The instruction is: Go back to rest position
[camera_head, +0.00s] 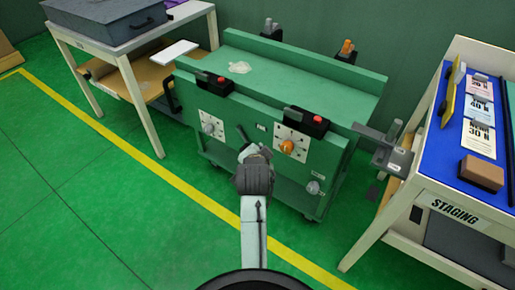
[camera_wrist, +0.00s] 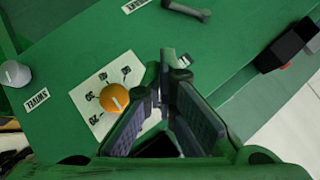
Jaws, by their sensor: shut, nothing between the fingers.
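My gripper (camera_head: 256,152) is in front of the green cart's front panel in the head view, near its middle. In the wrist view my gripper (camera_wrist: 166,58) has its fingers together at the tips, with nothing held. The green cart (camera_head: 300,72) stands against the wall. An orange knob (camera_head: 287,146) on a white dial plate is to the right of my gripper in the head view. The orange knob also shows in the wrist view (camera_wrist: 114,98), left of the fingers and apart from them.
A grey knob (camera_head: 208,127) is on the left dial and another grey knob (camera_head: 313,187) is lower right. Black boxes with red buttons sit on the cart's front edge. A blue-topped staging table (camera_head: 455,150) is at right, a white table (camera_head: 140,40) at left. Green floor (camera_head: 70,190) is clear at left.

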